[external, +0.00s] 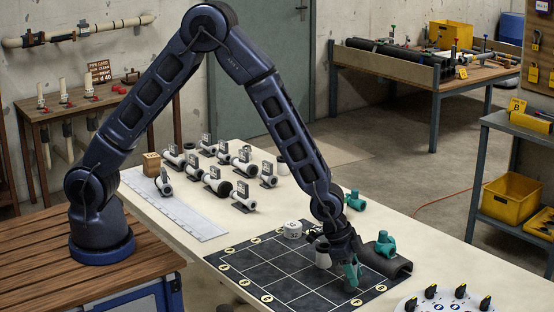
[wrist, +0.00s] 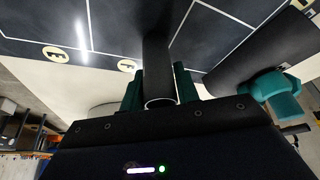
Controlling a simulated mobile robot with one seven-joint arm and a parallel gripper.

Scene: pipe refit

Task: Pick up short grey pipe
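The short grey pipe (wrist: 157,65) shows in the wrist view as a dark grey tube with a pale rim at its near end. It sits between the two teal fingers of my gripper (wrist: 161,88), which look flush against its sides. The external view shows my gripper (external: 350,274) low over the gridded dark mat (external: 285,263). There the pipe is mostly hidden by the fingers, and I cannot tell whether it touches the mat.
A white cylinder (external: 322,256) is just left of my gripper. A white round board (external: 440,304) is at the front right. Several white pipe fittings (external: 217,182) stand farther back.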

